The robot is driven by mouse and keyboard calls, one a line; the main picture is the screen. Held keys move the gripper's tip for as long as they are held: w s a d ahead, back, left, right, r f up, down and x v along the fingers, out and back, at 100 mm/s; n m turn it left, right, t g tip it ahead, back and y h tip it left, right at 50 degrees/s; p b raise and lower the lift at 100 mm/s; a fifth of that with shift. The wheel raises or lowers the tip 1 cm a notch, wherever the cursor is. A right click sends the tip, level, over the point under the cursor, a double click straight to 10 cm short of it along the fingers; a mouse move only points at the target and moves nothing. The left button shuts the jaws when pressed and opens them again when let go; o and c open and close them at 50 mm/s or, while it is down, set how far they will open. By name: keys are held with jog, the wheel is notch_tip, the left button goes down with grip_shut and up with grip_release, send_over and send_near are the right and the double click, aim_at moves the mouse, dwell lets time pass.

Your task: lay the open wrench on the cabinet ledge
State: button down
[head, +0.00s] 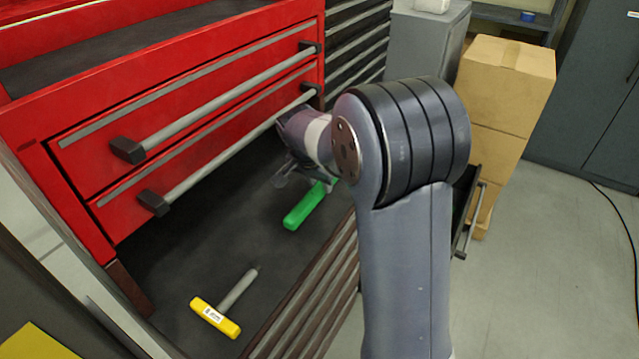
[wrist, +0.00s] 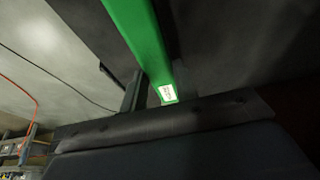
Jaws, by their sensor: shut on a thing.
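The open wrench (head: 304,207) shows in the head view as a green bar below my gripper, over the dark cabinet ledge (head: 215,255). My gripper (head: 318,181) is shut on its far end, partly hidden behind my wrist. The wrench's jaw end is hidden there. In the wrist view the green wrench (wrist: 146,42) runs down from the top edge to an end with a white label. I cannot tell whether the wrench touches the ledge or hangs just above it.
A yellow T-handle tool (head: 216,316) lies on the ledge at the front. Red drawers (head: 190,110) with grey bar handles rise behind the ledge. Cardboard boxes (head: 505,85) stand on the floor at the right. The ledge between the yellow tool and the wrench is bare.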

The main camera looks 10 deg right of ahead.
jog(key=shift+f, duration=0.35)
jog(key=shift+f, duration=0.15)
jog(key=c, duration=1.1)
grip_release()
jog(key=v, duration=1.2)
jog(key=shift+b, duration=0.3)
